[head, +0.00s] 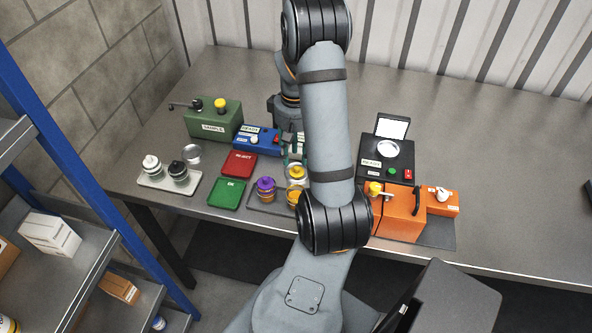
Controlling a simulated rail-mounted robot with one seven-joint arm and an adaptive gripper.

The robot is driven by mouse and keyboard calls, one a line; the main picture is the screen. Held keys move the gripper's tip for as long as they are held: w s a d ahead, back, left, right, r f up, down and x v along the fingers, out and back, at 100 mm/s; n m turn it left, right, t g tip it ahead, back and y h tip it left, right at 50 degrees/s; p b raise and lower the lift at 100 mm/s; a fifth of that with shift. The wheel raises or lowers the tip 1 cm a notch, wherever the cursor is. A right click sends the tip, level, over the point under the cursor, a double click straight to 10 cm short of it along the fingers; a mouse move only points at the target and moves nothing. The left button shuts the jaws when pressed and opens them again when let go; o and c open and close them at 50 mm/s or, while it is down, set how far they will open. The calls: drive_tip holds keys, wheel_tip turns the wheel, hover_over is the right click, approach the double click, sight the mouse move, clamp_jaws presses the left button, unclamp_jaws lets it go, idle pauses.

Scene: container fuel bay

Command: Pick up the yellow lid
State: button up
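A small yellow lid (296,171) shows on a clear round piece on the dark tray, just left of my forearm. An orange jar (293,197) stands just in front of it, partly hidden by my arm. A jar with a purple lid (266,184) stands to its left. Other yellow tops show on the green SAMPLE box (220,104) and at the orange box (375,188). My gripper (294,158) points down behind my forearm, just above or behind the yellow lid. My arm hides much of it, and I cannot tell its finger opening or whether it touches the lid.
A red tray (239,164) and a green tray (229,194) lie left of the jars. A blue box (256,140) stands behind. A white tray (155,181) holds two bottles at the left. A black device (386,157) stands right of my arm.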

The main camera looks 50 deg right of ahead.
sight(297, 167)
drive_tip(key=shift+s+f, duration=0.25)
drive_tip(key=shift+f, duration=0.1)
drive_tip(key=f+p, duration=0.1)
drive_tip(key=f, duration=0.2)
drive_tip(key=shift+d+f+p, duration=0.2)
drive_tip(key=shift+p, duration=0.1)
drive_tip(key=shift+f, duration=0.5)
drive_tip(key=c, duration=0.3)
drive_tip(key=c, duration=0.6)
